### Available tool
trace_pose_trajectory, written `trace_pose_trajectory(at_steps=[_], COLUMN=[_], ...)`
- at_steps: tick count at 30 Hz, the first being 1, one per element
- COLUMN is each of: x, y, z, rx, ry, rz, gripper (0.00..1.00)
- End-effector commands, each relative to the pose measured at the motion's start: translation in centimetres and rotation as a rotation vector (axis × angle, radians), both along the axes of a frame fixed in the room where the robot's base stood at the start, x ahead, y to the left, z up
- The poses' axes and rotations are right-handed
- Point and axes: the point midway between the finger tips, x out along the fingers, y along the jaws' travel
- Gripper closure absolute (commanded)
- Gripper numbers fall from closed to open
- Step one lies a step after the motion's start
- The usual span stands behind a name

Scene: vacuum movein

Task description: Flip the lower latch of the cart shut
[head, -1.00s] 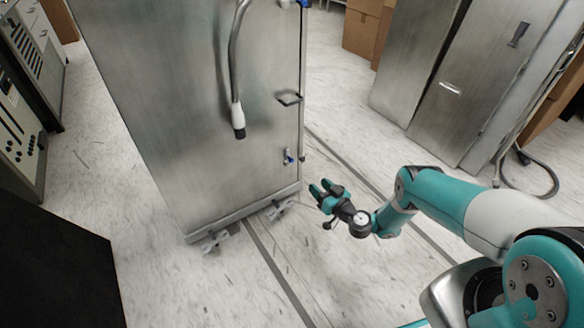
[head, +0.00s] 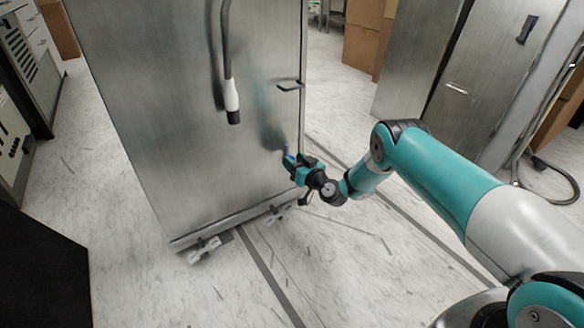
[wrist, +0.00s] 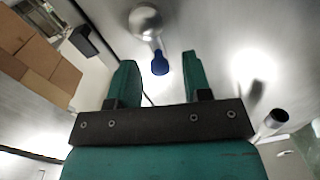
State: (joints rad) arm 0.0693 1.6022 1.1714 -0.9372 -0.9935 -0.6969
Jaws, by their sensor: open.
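The lower latch (wrist: 147,24) in the wrist view is a rounded silver piece with a blue tip (wrist: 160,63) on the cart's steel face. The blue tip appears between my open gripper's two teal fingers (wrist: 159,60); I cannot tell whether they touch it. In the head view, the tall steel cart (head: 180,130) stands upright, and my gripper (head: 297,165) is at its lower right edge. It mostly hides the latch, with a bit of blue (head: 289,156) showing beside the fingers.
A grey hose with a white end (head: 232,98) hangs against the cart face. A handle (head: 290,86) sticks out above my gripper. Casters (head: 205,249) are at the cart's base. Steel cabinets (head: 480,80) and cardboard boxes (head: 365,40) stand behind.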

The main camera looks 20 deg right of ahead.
Motion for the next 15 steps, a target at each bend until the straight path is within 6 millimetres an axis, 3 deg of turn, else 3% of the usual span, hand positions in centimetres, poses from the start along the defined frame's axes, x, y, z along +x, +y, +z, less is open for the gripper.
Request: trace_pose_trajectory(at_steps=[6, 14, 15], x=[1.4, 1.5, 1.5], y=[0.6, 0.6, 0.6], z=[0.0, 0.1, 0.1], rx=[0.001, 0.002, 0.002], ry=[-0.002, 0.000, 0.000], rz=[-0.001, -0.002, -0.002], gripper=[0.55, 0.55, 0.60])
